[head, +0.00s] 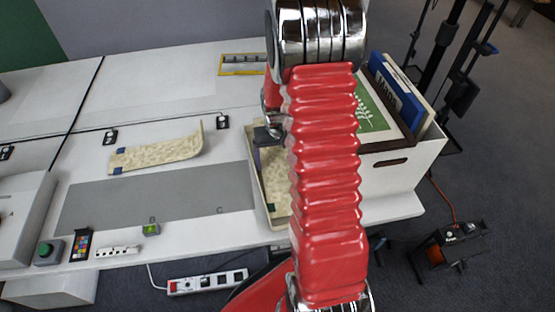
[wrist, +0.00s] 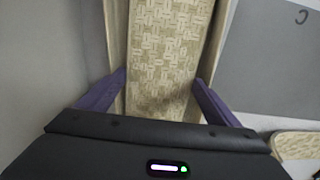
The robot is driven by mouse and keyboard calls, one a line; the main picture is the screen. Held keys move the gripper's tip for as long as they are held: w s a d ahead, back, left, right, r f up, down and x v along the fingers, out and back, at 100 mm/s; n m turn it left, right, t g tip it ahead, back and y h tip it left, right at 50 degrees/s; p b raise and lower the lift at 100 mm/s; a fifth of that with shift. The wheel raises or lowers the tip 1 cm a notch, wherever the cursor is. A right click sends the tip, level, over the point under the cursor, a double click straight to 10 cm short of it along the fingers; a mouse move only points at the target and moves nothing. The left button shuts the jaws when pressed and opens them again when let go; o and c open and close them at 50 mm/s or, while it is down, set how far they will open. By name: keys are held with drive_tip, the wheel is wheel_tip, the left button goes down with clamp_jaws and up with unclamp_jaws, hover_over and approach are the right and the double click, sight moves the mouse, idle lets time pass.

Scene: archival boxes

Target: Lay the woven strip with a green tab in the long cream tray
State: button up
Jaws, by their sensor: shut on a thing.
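The long cream tray (head: 262,202) stands on the right part of the table, partly hidden behind my red arm. A woven strip (head: 277,190) with a dark green tab (head: 271,208) at its near end lies within the tray's outline. My gripper (wrist: 160,84) is shut on this woven strip, which also shows in the wrist view (wrist: 168,45), with a purple finger at each side edge. Pale tray walls (wrist: 117,35) run along both sides of the strip. I cannot tell whether the strip rests on the tray floor.
Another woven strip (head: 160,152) with blue tabs and a raised far end lies at the left. A white box (head: 400,175) with folders stands right of the tray. A grey mat (head: 160,198) left of the tray is clear. Small items line the front edge.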

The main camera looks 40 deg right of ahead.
sight(276, 165)
drive_tip(key=shift+f, duration=0.15)
drive_tip(key=o, duration=0.9)
drive_tip(key=shift+o, duration=0.2)
wheel_tip(276, 165, up, 12)
idle(0.6)
drive_tip(key=s+a+r+n+t, duration=0.1)
drive_tip(key=s+a+r, duration=0.1)
drive_tip(key=a+r, duration=0.4)
drive_tip(key=s+a+r+n+t, duration=0.1)
drive_tip(key=s+a+r+t, duration=0.15)
drive_tip(key=a+r, duration=0.4)
drive_tip(key=s+a+r+n+t, duration=0.2)
drive_tip(key=s+a+r, duration=0.3)
drive_tip(key=s+a, duration=0.4)
drive_tip(key=s+n, duration=0.1)
drive_tip(key=s, duration=0.1)
drive_tip(key=shift+s+a+r, duration=0.3)
drive_tip(key=shift+s+r, duration=0.1)
